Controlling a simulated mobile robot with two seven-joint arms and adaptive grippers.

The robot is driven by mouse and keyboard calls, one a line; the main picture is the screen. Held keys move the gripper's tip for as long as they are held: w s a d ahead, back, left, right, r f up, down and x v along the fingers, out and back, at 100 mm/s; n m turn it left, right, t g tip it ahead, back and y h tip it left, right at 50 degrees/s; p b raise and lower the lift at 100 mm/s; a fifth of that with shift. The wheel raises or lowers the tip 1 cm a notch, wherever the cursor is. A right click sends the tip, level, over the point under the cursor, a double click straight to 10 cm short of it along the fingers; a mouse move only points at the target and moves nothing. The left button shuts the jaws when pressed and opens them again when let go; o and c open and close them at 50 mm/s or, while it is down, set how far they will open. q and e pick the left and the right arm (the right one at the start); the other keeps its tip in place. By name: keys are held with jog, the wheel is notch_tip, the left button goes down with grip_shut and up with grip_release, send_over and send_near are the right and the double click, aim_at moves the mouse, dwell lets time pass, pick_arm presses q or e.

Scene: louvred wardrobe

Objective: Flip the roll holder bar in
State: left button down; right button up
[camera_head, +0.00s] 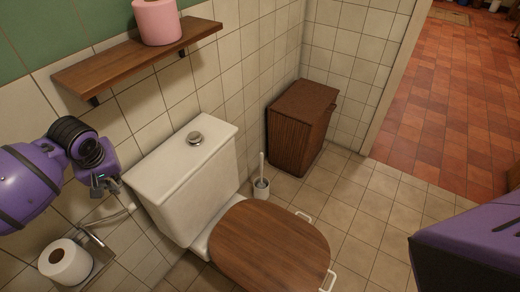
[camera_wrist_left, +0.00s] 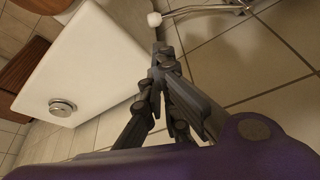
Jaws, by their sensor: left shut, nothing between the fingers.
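The roll holder (camera_head: 103,262) is a metal fitting on the tiled wall at the lower left of the head view. A white paper roll (camera_head: 66,262) sits at its left side. A thin metal bar (camera_head: 96,238) shows at its upper right; its exact angle is hard to tell. My left gripper (camera_head: 108,188) is above the holder, apart from it, left of the cistern. In the left wrist view its fingers (camera_wrist_left: 162,52) are shut and empty. A metal rod with a white end (camera_wrist_left: 154,19) shows beyond the fingertips. My right gripper is out of view.
The white cistern (camera_head: 185,175) and wooden toilet lid (camera_head: 268,248) stand right of the holder. A wooden shelf (camera_head: 140,62) with a pink roll (camera_head: 158,22) is above. A brush (camera_head: 261,185) and brown hamper (camera_head: 300,125) stand farther back.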

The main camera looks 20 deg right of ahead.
pick_arm(q)
jog(key=b+x, duration=0.1)
jog(key=x, duration=0.9)
jog(key=shift+b, duration=0.3)
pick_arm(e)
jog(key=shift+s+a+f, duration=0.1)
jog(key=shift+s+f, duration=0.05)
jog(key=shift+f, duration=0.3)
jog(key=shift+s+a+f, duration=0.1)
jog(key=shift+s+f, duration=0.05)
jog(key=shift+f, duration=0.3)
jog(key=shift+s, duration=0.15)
